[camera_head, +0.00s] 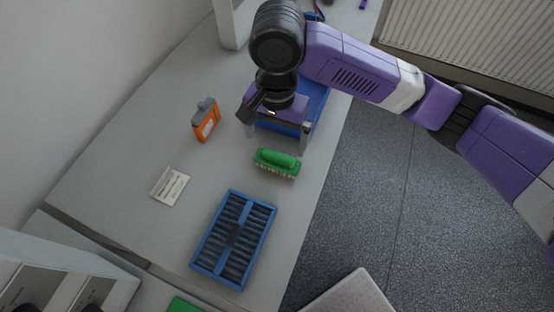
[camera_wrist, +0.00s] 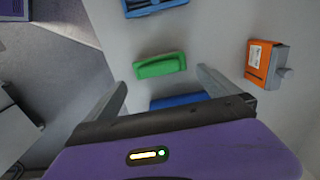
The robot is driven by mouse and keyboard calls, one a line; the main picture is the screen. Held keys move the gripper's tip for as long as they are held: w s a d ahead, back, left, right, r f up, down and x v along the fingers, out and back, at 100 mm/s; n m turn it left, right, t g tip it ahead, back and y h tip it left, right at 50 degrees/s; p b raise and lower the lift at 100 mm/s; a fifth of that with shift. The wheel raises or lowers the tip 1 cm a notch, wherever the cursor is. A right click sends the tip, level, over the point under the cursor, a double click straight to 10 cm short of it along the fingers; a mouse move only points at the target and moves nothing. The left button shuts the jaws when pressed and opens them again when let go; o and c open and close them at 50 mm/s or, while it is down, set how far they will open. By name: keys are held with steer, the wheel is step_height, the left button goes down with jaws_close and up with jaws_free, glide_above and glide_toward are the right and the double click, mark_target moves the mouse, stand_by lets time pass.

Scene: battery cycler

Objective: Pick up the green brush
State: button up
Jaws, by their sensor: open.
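The green brush (camera_head: 278,161) lies on the grey table, bristles down, with its green handle on top. It also shows in the wrist view (camera_wrist: 160,66), ahead of the fingertips and between their lines. My gripper (camera_head: 277,143) is open and empty, just behind the brush in the head view. In the wrist view its two fingers (camera_wrist: 160,80) stand wide apart. The brush is apart from both fingers.
A blue tray with dark slots (camera_head: 262,208) lies in front of the brush. An orange box (camera_head: 206,126) stands to the left, and a small white case (camera_head: 170,187) lies nearer. A blue bin (camera_head: 318,97) is partly hidden behind my gripper. The table's right edge is close to the brush.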

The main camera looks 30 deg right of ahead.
mark_target(277, 155)
steer(key=shift+d+f, duration=0.25)
steer(key=shift+d, duration=0.1)
steer(key=f, duration=0.2)
steer(key=f+p, duration=0.1)
steer(key=f, duration=0.4)
steer(key=shift+w+f, duration=0.1)
steer(key=shift+w, duration=0.15)
steer(key=c, duration=1.4)
steer(key=shift+o, duration=0.2)
step_height(277, 155, up, 20)
